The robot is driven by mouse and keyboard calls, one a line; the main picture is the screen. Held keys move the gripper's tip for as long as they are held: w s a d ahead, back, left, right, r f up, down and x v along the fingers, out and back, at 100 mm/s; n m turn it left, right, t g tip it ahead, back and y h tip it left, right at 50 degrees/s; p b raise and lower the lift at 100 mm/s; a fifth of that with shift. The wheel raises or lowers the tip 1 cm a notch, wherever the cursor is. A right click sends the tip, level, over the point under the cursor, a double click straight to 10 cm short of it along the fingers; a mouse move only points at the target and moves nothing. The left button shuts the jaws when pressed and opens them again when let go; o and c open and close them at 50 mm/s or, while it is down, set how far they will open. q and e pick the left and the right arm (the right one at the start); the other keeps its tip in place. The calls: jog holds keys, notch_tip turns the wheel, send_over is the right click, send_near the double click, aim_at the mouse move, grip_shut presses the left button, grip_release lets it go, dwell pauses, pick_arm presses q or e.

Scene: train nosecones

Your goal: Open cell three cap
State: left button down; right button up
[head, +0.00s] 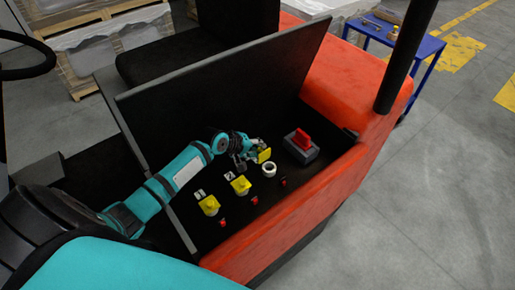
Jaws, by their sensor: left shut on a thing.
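The battery compartment (255,217) of an orange vehicle lies open. My left gripper (257,156) is shut on a yellow cap (264,155). It holds this cap just behind and above a bare white round cell opening (269,169), the third in the row; the cap looks apart from it. Two other yellow caps sit in the row to the left, one at the first cell (209,205) and one at the second cell (240,184). My right gripper is not in view.
A grey block with a red handle (303,137) stands right of the white opening. A raised dark lid (225,98) rises behind the row. Small red parts (254,200) lie along the front. A blue table (395,35) with items stands at the back right.

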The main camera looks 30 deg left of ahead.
pick_arm(q)
jog(key=c, duration=1.1)
grip_release()
jog(key=shift+c, duration=0.2)
jog(key=v, duration=1.2)
jog(key=shift+s+f, duration=0.1)
